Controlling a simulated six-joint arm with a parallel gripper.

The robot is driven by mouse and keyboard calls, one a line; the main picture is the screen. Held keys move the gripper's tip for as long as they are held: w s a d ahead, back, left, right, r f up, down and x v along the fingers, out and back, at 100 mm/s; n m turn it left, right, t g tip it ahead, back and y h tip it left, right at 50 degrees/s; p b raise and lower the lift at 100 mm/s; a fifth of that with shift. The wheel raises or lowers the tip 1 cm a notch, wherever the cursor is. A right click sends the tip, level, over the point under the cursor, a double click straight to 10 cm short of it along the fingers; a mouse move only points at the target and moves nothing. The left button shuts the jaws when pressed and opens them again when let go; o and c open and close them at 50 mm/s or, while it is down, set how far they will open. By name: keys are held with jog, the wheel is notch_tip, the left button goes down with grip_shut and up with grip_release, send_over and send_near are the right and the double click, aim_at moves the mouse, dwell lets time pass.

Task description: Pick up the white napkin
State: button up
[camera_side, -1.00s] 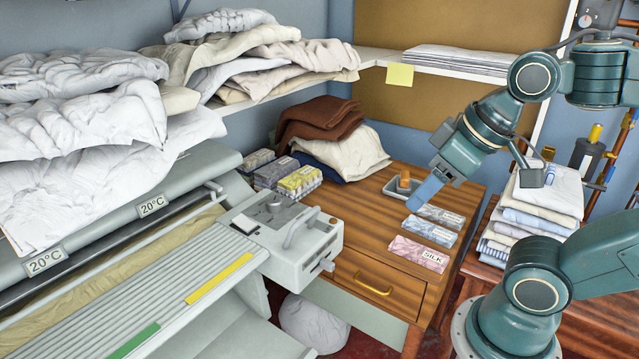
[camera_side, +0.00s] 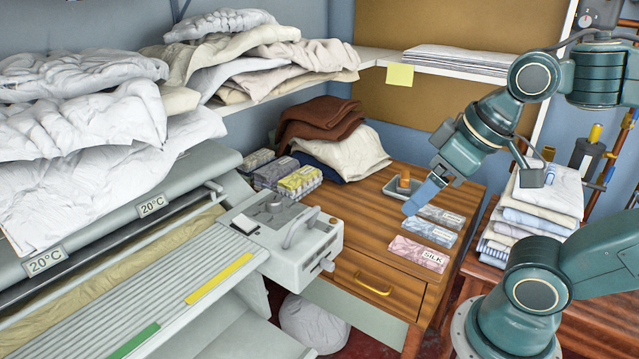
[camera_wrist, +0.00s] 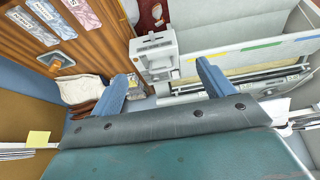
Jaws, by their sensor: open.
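My gripper (camera_side: 416,203) is open and empty above the wooden cabinet top. In the wrist view its two blue fingers stand wide apart, with nothing between the tips (camera_wrist: 161,70). No single item shows clearly as the white napkin. A cream-white folded cloth (camera_side: 348,152) lies at the back of the cabinet top, to the left of my gripper, beside brown cloths (camera_side: 318,122). It also shows in the wrist view (camera_wrist: 85,88), left of the fingers. A white rounded bundle (camera_side: 310,325) lies on the floor, partly hidden by the ironer.
The rotary ironer (camera_side: 290,245) stands at left, with white linens (camera_side: 80,120) heaped above it. Labelled packets (camera_side: 418,252) and a small grey tray (camera_side: 403,188) lie near my gripper. Folded cloths (camera_side: 540,205) are stacked at right. The cabinet top's middle (camera_side: 340,205) is clear.

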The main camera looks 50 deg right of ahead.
jog(key=w+d+r+g+h, duration=0.1)
jog(key=w+d+g, duration=0.1)
jog(key=w+d, duration=0.65)
jog(key=g+y, duration=0.1)
jog(key=g, duration=0.3)
send_over(430, 210)
notch_tip(430, 210, down, 18)
jog(key=shift+f, duration=4.45)
jog(key=shift+f, duration=0.1)
